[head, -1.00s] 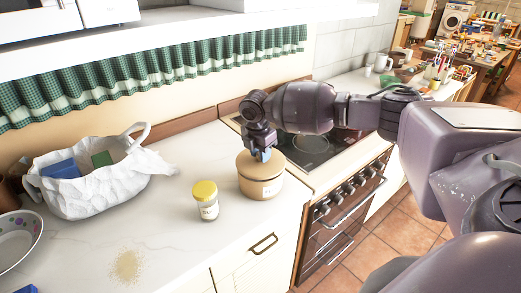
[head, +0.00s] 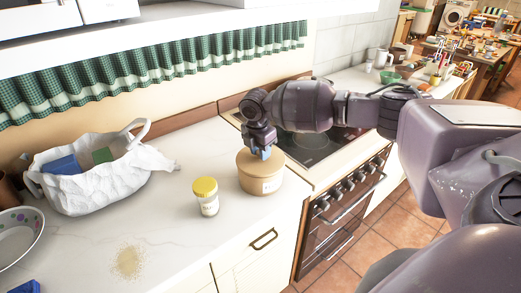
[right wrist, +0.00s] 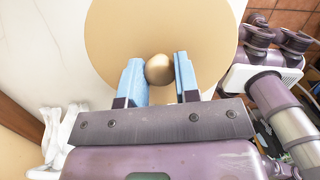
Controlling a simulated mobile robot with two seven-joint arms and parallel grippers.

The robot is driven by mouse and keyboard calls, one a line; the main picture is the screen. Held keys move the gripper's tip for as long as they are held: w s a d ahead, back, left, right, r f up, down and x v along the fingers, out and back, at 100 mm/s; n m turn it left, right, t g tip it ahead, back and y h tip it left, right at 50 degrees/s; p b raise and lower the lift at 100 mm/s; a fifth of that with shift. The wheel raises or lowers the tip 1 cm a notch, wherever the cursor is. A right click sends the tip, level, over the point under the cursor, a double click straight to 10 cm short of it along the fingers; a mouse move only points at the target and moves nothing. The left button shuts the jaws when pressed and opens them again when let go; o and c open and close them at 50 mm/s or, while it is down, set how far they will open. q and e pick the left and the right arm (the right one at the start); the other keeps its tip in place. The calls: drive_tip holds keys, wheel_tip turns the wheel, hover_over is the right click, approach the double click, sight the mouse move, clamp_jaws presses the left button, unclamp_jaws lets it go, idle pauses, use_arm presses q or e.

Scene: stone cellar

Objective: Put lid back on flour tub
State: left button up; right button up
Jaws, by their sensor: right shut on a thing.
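The flour tub (head: 262,182) is a tan round tub with a pale label, standing on the white counter near the stove. Its tan lid (head: 243,158) sits on top of the tub and looks level; I cannot tell whether it is fully seated. In the right wrist view the lid (right wrist: 205,28) is a wide tan disc with a round brownish knob (right wrist: 159,69). My right gripper (head: 262,152) is over the lid with its blue fingers shut on the knob; the fingers also show in the right wrist view (right wrist: 160,78). My left gripper is not in view.
A jar with a yellow lid (head: 206,199) stands just left of the tub. A white bag (head: 95,187) with boxes, a bowl (head: 18,236) and spilled powder (head: 129,262) are further left. The stove (head: 318,150) is right of the tub.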

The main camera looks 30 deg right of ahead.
drive_tip(key=p, duration=0.3)
drive_tip(key=shift+f, duration=0.1)
idle(2.6)
idle(0.8)
drive_tip(key=o, duration=1.5)
drive_tip(key=shift+c, duration=0.2)
drive_tip(key=shift+r, duration=3.45)
drive_tip(key=shift+c, duration=0.5)
clamp_jaws()
